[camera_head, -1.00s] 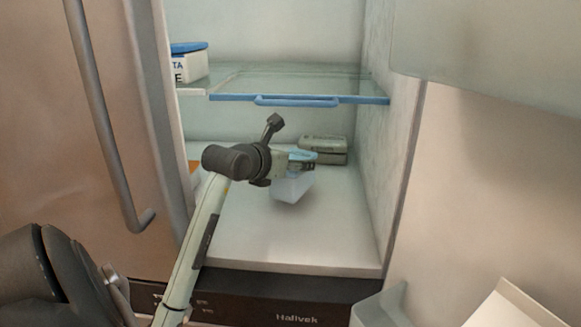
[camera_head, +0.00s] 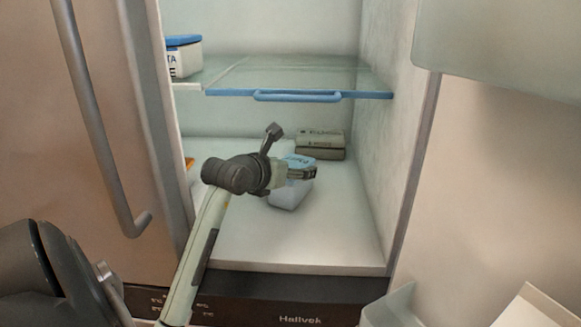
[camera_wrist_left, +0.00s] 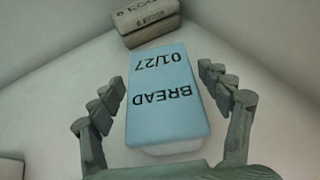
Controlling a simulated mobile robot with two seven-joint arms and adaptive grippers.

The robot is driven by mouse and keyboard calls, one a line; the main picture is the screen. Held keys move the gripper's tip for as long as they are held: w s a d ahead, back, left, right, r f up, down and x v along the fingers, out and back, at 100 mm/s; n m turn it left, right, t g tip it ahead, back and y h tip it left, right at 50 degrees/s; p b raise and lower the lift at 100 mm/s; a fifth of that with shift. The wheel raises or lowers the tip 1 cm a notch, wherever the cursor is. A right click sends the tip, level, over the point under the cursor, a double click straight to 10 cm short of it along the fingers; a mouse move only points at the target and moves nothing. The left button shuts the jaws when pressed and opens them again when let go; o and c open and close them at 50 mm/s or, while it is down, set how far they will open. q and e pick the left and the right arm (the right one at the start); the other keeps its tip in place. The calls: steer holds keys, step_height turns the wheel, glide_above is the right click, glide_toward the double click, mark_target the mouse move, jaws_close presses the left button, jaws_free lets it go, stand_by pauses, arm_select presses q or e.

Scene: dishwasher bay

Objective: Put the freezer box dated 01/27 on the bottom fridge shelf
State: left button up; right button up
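The freezer box (camera_head: 290,194) has a white body and a blue lid. In the left wrist view its lid (camera_wrist_left: 165,95) reads "BREAD 01/27", upside down. It appears to rest on the white bottom fridge shelf (camera_head: 300,240), left of the shelf's right wall. My left gripper (camera_head: 302,173) is at the box, and the wrist view shows its fingers (camera_wrist_left: 163,90) spread on both sides of the lid, with a gap on each side. My right gripper is not in view.
Egg cartons (camera_head: 320,145) sit behind the box on the bottom shelf. The fridge door (camera_head: 100,150) stands at left. The shelf's front right is clear.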

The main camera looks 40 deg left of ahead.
mark_target(291, 181)
arm_select(q)
steer(key=shift+r, duration=0.15)
steer(key=v, duration=0.7)
steer(key=shift+s, duration=0.2)
steer(key=shift+s+d, duration=0.1)
